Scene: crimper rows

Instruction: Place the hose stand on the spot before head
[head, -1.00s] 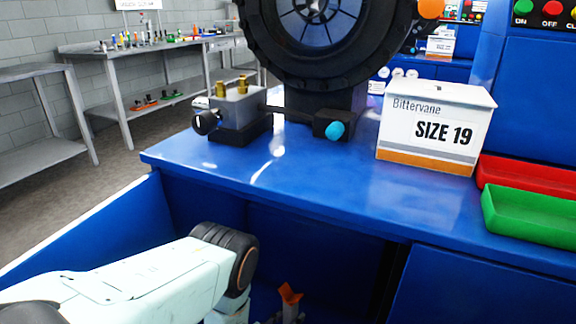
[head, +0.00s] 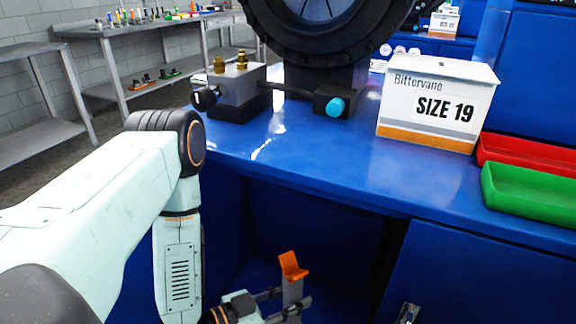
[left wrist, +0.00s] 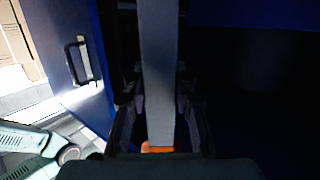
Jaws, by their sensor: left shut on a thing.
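The hose stand (head: 292,291) is a grey post with an orange cradle on top. It stands roughly upright, low in front of the blue bench (head: 330,186), below its top. My left gripper (head: 284,309) is shut on the post beneath the cradle. In the left wrist view the grey post of the hose stand (left wrist: 158,60) runs between the fingers of my left gripper (left wrist: 158,105), with a bit of orange at its lower end. The stand's foot is hidden in the head view. The crimper head (head: 318,30), big, black and round, stands on the bench. My right gripper is out of view.
A white SIZE 19 box (head: 435,105) stands right of the head, with a red tray (head: 525,152) and a green tray (head: 530,193) beyond it. A valve block (head: 238,92) stands left. The bench top before the head is clear. Its front edge overhangs an open recess.

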